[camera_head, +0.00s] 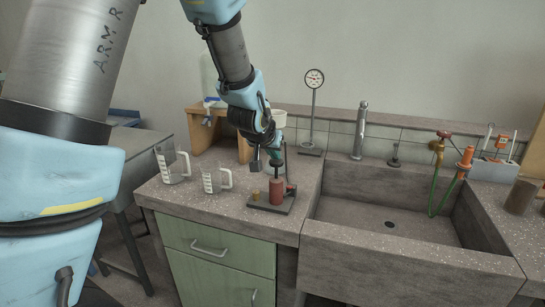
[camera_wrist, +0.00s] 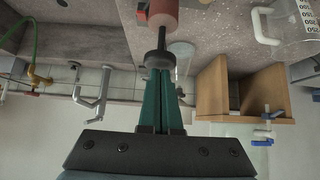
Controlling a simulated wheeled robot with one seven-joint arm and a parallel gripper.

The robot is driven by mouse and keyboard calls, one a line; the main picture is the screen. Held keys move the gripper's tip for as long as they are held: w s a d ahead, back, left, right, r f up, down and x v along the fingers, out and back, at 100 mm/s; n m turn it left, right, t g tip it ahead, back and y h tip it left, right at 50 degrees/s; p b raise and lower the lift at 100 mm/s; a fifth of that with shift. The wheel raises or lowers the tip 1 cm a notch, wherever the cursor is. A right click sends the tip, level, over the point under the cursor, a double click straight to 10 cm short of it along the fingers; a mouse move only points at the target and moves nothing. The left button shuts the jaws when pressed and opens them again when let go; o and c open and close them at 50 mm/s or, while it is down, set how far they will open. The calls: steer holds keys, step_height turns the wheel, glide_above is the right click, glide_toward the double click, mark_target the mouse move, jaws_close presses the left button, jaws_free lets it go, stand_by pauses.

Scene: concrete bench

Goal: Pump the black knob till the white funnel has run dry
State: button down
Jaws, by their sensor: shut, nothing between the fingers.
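The pump has a red cylinder (camera_head: 277,191) on a dark base plate (camera_head: 262,204) on the bench, left of the sink. Its round black knob (camera_wrist: 159,59) sits on a thin rod above the red cylinder (camera_wrist: 163,14) in the wrist view. My gripper (camera_head: 275,160) points down over the pump. Its green fingers (camera_wrist: 160,76) are shut and empty, with their tips at the top of the knob; I cannot tell whether they touch it. The white funnel (camera_head: 279,118) stands behind my gripper, partly hidden, and its inside does not show.
Two clear measuring jugs (camera_head: 172,165) (camera_head: 214,179) stand left of the pump. A wooden stand (camera_head: 199,134) and a dial gauge (camera_head: 314,78) are behind. The sink (camera_head: 390,205) with its tap (camera_head: 360,130) lies to the right, with a green hose (camera_head: 434,178).

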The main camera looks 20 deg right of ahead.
steer(key=b+v, duration=0.3)
steer(key=v, duration=0.7)
steer(key=shift+r, duration=0.25)
